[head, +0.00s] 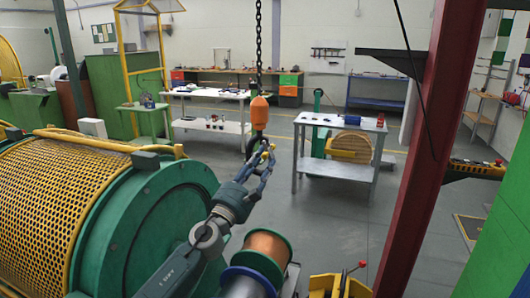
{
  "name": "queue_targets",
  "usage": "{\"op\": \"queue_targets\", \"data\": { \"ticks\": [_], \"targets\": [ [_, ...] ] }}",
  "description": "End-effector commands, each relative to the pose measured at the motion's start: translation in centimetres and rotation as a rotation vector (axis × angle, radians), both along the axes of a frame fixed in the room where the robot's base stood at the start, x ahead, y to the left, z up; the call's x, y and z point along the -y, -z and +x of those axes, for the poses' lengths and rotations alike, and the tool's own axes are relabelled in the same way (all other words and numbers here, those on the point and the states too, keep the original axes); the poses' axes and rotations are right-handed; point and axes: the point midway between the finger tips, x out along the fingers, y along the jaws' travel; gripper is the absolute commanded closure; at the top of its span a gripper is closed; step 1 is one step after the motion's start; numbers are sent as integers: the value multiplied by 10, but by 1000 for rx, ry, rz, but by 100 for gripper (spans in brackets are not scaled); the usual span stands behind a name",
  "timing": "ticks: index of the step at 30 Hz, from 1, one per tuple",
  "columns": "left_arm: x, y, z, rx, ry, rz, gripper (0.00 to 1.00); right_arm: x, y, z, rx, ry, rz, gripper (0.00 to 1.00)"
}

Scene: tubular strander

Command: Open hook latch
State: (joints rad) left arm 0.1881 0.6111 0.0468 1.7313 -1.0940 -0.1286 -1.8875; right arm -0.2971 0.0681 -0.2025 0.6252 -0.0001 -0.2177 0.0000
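An orange hook block (260,113) hangs on a dark chain in the middle of the head view. Its dark metal hook (249,146) hangs below the block. My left gripper (266,152) reaches up from below, with its fingertips at the hook's right side, where the latch would be. The fingers overlap the hook in the picture and hide part of it. The latch is too small and too covered to tell whether it is open or shut. I cannot tell whether the fingertips touch or grip it. My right gripper is not in view.
A green drum machine with a yellow mesh guard (60,195) fills the left. A red steel column (428,150) rises at the right.

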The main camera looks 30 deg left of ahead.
Motion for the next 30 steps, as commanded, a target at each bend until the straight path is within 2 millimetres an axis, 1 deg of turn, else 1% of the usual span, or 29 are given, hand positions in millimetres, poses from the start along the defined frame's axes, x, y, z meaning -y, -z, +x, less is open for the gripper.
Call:
{"op": "queue_targets", "data": {
  "ticks": [1,3,6,10,17,18,20,21,22,30],
  "targets": [
    [-1,-5,7,1,-1,-2,68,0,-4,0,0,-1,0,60],
    [-2,-7,15,1,-1,-2,68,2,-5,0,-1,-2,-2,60],
    [-2,-9,22,1,-1,-2,68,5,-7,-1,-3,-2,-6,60],
    [-2,-9,26,-1,1,-1,68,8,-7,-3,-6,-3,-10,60],
    [-2,-9,26,-1,1,-1,68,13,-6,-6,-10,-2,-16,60],
    [-2,-9,26,-1,1,-1,75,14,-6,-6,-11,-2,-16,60],
    [-2,-9,26,-1,1,-1,87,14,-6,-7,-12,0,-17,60],
    [-2,-9,26,-1,1,-1,95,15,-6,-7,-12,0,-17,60],
    [-2,-9,26,-1,1,-2,100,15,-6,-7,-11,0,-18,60],
    [-1,-10,26,2,2,-12,100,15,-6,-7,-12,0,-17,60]
  ]
}}
